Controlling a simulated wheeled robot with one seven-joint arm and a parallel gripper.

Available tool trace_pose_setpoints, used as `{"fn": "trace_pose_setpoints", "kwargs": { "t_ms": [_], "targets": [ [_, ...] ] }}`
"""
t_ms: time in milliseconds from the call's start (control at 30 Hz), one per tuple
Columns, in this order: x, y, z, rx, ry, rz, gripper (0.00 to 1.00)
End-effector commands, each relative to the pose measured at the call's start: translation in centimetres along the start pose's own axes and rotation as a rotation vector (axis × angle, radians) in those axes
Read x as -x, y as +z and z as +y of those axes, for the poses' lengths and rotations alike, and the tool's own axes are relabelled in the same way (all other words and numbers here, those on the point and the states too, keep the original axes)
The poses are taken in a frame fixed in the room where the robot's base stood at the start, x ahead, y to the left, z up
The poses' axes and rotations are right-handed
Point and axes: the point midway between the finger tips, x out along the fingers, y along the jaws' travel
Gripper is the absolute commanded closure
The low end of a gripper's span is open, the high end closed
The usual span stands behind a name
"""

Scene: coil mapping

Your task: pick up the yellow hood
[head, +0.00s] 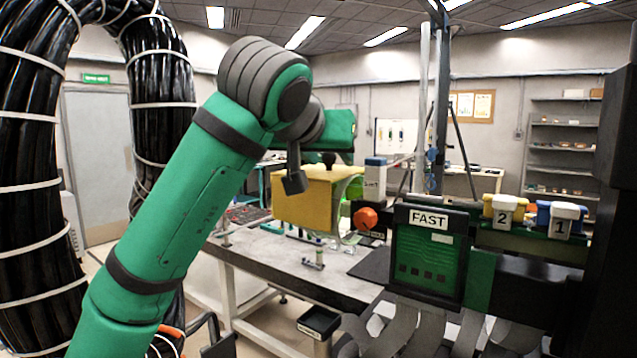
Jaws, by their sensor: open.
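The yellow hood (313,204) is a boxy yellow piece standing on the grey workbench (268,258) near the middle of the head view. Its front and part of its top show, with a pale curved piece at its right side. My gripper (309,172) is at the hood's upper edge, and a dark finger hangs in front of its upper left part. The gripper is open, and my arm hides much of it. I cannot tell whether it touches the hood.
A green panel marked FAST (428,255) stands at front right with an orange knob (366,218) beside it. Boxes marked 2 (503,209) and 1 (561,219) sit further right. Small fixtures (313,258) stand on the bench. Shelves (563,145) line the back wall.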

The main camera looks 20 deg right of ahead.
Motion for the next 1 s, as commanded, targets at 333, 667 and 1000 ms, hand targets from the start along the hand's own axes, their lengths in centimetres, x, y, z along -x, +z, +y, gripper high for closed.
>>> {"fn": "trace_pose_setpoints", "kwargs": {
  "t_ms": [333, 667, 1000],
  "targets": [
    [-0.7, 0.0, 0.0, -0.001, 0.000, 0.001, 0.58],
    [-0.7, 0.0, 0.0, -0.001, 0.000, 0.001, 1.00],
    [0.2, -2.3, 0.1, -0.001, 0.001, 0.002, 1.00]
  ]
}}
